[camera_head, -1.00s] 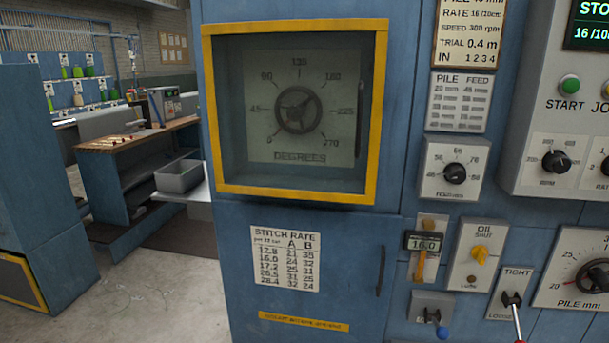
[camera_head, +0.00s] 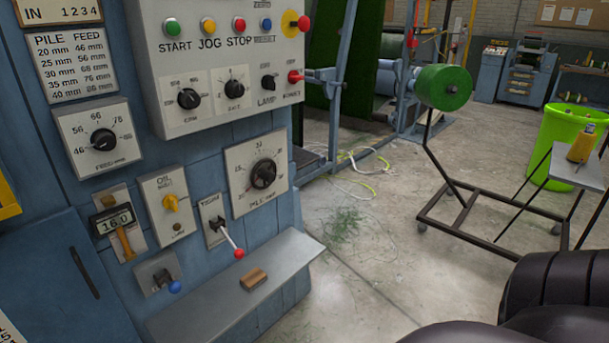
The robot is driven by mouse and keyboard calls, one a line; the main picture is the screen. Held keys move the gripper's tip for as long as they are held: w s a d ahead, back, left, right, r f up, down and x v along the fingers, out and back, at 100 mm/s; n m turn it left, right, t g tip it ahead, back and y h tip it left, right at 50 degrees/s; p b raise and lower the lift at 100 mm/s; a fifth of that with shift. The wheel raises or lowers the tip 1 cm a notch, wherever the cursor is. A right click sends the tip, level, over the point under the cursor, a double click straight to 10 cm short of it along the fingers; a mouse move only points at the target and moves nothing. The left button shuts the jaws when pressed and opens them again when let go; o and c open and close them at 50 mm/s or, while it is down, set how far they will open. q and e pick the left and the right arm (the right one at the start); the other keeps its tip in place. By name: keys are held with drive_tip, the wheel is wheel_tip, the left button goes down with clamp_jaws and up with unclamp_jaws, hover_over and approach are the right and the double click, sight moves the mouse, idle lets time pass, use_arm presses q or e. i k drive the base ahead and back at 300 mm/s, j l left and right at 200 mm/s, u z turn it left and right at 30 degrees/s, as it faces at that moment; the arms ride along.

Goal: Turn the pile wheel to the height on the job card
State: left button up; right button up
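The pile wheel (camera_head: 263,174) is a dark round knob on a pale plate with a millimetre scale, low on the blue machine. Its exact pointer reading is too small to tell. The job card (camera_head: 62,12) is cut off at the top left; only its lowest line, "IN 1 2 3 4", shows. The pile and feed table (camera_head: 72,66) hangs below it. A tight/loose lever (camera_head: 231,239) with a red knob is left of and below the wheel, its handle slanting down to the right. Neither gripper is in view.
A metal shelf (camera_head: 225,308) juts out below the wheel with a small brown block (camera_head: 254,279) on it. A switch panel (camera_head: 222,85) overhangs above. A green roll (camera_head: 444,87) on a wheeled frame and a lime bin (camera_head: 563,142) stand right. Open concrete floor lies between.

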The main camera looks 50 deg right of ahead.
sight(269, 176)
drive_tip(key=z, duration=1.25)
